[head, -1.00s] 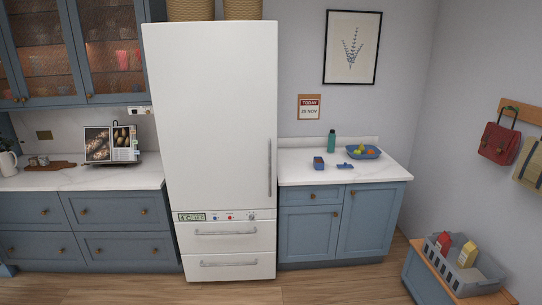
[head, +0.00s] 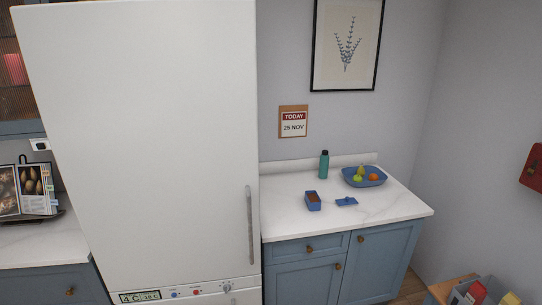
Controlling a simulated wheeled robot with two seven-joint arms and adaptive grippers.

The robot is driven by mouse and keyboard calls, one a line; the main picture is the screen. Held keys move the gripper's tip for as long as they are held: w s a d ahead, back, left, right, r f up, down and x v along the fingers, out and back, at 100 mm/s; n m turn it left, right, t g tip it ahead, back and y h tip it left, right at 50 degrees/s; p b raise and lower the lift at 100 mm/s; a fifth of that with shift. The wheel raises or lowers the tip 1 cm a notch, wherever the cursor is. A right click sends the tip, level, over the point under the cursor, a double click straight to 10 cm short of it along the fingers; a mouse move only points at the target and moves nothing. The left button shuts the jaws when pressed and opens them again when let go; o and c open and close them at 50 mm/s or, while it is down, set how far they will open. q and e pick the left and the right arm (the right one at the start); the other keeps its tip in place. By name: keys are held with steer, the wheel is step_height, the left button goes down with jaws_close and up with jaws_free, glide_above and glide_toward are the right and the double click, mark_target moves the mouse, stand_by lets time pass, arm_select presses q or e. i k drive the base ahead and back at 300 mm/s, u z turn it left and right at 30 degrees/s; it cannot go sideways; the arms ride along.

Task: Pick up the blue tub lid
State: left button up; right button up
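The blue tub lid (head: 346,202) lies flat on the white marble countertop (head: 390,208) right of the fridge. It is a small flat blue piece with a raised bit on top. The open blue tub (head: 313,203) stands just left of it, with something reddish-brown inside. The lid and tub are apart. Neither of my grippers shows in the head view.
A blue bowl of fruit (head: 352,181) sits behind and right of the lid. A teal bottle (head: 324,164) stands behind, near the wall. The tall white fridge (head: 140,130) rises at the counter's left end. The counter's front right is clear.

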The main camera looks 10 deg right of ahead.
mark_target(348, 201)
steer(key=z, duration=0.25)
steer(key=i, duration=1.7)
steer(key=z, duration=0.25)
